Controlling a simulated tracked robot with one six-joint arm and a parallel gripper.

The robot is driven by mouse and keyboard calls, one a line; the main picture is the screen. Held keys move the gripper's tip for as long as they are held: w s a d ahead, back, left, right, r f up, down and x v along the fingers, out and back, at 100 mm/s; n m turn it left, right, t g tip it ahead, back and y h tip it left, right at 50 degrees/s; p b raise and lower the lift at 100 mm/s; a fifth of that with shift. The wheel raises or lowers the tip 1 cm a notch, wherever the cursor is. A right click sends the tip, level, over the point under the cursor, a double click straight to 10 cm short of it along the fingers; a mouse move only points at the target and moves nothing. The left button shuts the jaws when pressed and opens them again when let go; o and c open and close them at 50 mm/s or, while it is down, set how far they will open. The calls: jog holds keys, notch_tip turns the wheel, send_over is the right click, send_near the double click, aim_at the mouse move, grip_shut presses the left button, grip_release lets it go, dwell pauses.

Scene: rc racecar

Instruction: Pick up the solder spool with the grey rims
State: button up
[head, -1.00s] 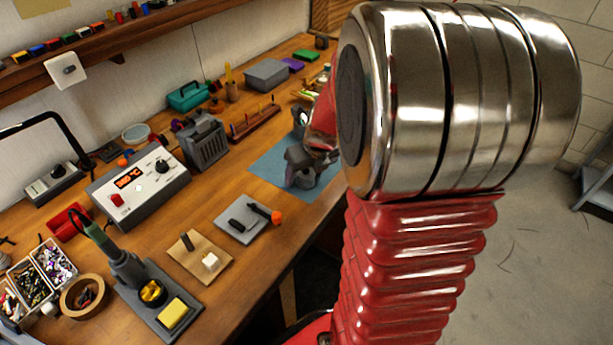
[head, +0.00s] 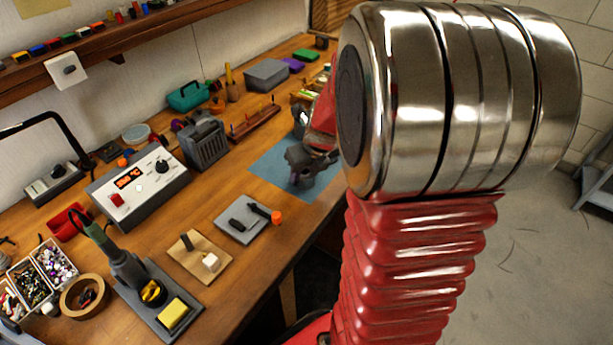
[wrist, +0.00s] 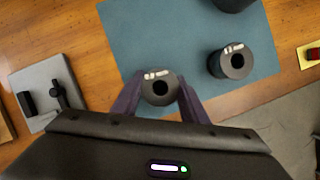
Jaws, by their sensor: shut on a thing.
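A second, similar dark spool (wrist: 236,63) stands to the right on the blue mat (wrist: 150,35), apart from my gripper. Both rims look dark grey, so colour hardly separates them. In the head view my gripper (head: 312,163) is at the blue mat (head: 265,172), and the held spool cannot be made out. I cannot tell whether it touches the mat.
A grey tray (wrist: 50,88) with black items lies left of the mat. Another dark object (wrist: 235,3) is cut off at the top of the wrist view. A soldering station (head: 140,187) and a wooden rack (head: 255,122) stand on the bench. My arm hides the bench's right side.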

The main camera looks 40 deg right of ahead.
notch_tip(320, 180, up, 10)
dwell(0.8)
dwell(0.5)
